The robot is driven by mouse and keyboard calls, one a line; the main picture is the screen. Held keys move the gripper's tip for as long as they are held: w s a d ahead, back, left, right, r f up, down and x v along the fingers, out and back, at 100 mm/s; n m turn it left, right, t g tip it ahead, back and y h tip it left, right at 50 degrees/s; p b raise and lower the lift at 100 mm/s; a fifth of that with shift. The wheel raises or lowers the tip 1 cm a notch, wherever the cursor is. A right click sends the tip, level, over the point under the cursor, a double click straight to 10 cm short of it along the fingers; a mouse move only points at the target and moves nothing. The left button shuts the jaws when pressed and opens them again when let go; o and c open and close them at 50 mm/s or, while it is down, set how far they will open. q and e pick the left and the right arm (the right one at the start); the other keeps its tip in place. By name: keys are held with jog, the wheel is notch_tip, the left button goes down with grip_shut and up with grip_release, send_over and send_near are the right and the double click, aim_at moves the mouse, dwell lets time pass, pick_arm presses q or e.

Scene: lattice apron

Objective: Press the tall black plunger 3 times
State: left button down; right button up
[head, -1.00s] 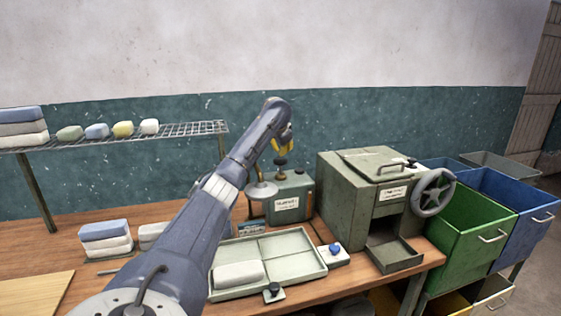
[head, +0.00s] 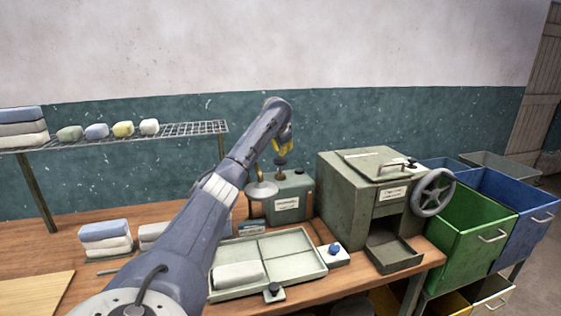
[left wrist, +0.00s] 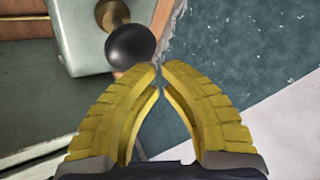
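The tall plunger has a round black knob (left wrist: 130,46) on a brass-coloured stem, rising from a grey-green box (head: 294,198) with a white label. In the head view the knob (head: 281,161) stands just under my left gripper (head: 284,146). In the left wrist view my left gripper (left wrist: 160,70) has its two yellow fingers brought together at the tips, with nothing between them. The tips lie close beside the knob in that picture; I cannot tell whether they touch it. My right gripper is not in view.
A lamp-like round disc (head: 262,190) stands left of the box. A green press with a handwheel (head: 433,192) stands to the right. A divided tray (head: 284,243), a blue-button pad (head: 333,253) and a small black-knob pad (head: 273,292) lie in front. A wire shelf (head: 190,130) is at left.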

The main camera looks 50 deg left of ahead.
aim_at(282, 159)
pick_arm(q)
jog(key=shift+f, duration=1.2)
dwell(1.5)
jog(key=shift+s+d+f, duration=0.1)
jog(key=shift+d+f, duration=0.05)
jog(key=shift+f, duration=0.55)
jog(key=shift+d+f, duration=0.15)
jog(key=shift+f, duration=0.5)
dwell(1.4)
jog(key=shift+r, duration=0.15)
jog(key=shift+s+a+r, duration=0.1)
jog(key=shift+a+r, duration=0.05)
jog(key=shift+r, duration=0.35)
jog(key=shift+s+a+r, duration=0.1)
jog(key=shift+a+r, duration=0.05)
jog(key=shift+r, duration=0.3)
jog(key=shift+w+d+r, duration=0.15)
jog(key=shift+w+r, duration=0.05)
jog(key=shift+w, duration=0.2)
jog(key=shift+w+d+r, duration=0.15)
jog(key=shift+w+r, duration=0.05)
jog(key=shift+r, duration=0.6)
jog(key=shift+s+a+r, duration=0.1)
jog(key=shift+a+r, duration=0.05)
jog(key=shift+r, duration=0.8)
jog(key=shift+s+a+r, duration=0.1)
jog(key=shift+r, duration=0.85)
